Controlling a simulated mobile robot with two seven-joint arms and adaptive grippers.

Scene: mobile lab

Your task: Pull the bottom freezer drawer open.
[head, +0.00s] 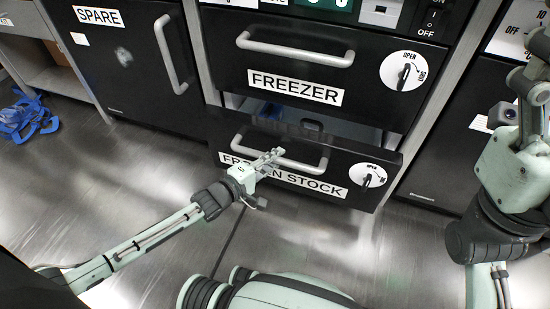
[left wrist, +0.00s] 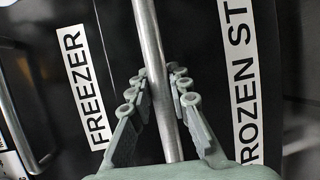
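The bottom freezer drawer (head: 228,139), black with a FROZEN STOCK label and a dial, stands partly pulled out. A gap above its front shows a pale interior with something blue inside. Its grey bar handle (head: 311,167) runs across the front. My right gripper (head: 540,50) is at the right edge, partly cut off, away from the drawer.
The upper FREEZER drawer (head: 300,68) is shut above, with its own bar handle and a dial. A black SPARE cabinet (head: 120,60) stands to the left. A blue strap or cloth (head: 25,117) lies on the floor at far left. The metal floor (head: 130,180) before the drawer is clear.

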